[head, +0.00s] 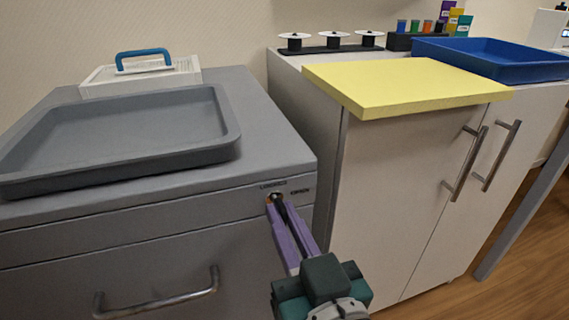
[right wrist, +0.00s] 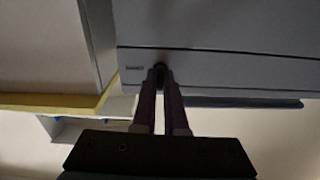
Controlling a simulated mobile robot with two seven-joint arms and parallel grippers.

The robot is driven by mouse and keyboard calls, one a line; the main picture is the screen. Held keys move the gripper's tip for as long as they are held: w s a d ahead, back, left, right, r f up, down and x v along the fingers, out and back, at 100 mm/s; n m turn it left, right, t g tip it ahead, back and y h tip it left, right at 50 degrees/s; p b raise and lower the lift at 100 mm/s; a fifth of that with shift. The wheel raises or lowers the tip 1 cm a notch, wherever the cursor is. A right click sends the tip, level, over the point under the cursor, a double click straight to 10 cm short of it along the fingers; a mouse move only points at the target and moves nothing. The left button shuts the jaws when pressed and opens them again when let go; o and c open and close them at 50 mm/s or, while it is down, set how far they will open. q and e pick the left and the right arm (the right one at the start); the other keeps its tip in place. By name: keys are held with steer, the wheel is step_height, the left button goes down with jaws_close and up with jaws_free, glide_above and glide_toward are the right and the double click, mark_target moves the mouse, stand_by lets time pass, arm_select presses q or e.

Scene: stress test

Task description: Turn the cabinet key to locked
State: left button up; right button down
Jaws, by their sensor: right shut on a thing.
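The grey cabinet (head: 160,225) stands at the left, with a key lock near the right end of its top front strip. Small lettering sits above and to the right of the lock; it is too small to read surely. The key (head: 276,197) is in the lock, mostly covered by my fingertips, so I cannot tell its turn angle. My right gripper (head: 279,203) has purple fingers and is shut on the key. In the right wrist view the fingers (right wrist: 160,78) meet at the dark key (right wrist: 159,70) against the cabinet front (right wrist: 220,68). My left gripper is not in view.
A grey tray (head: 231,150) and a white box with a blue handle (head: 143,60) are on the cabinet top. A bar handle (head: 160,304) juts out below. At right, a white cupboard (head: 390,170) carries an overhanging yellow board (head: 400,82) and a blue tray (head: 490,62).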

steer(key=shift+n, duration=0.4)
steer(key=c, duration=1)
jaws_free()
steer(key=shift+o, duration=0.2)
steer(key=shift+s, duration=0.1)
steer(key=shift+s+d+r+p, duration=0.1)
steer(key=shift+s+d+p, duration=0.05)
steer(key=shift+s+p, duration=0.2)
steer(key=p+v, duration=0.2)
steer(key=v, duration=0.7)
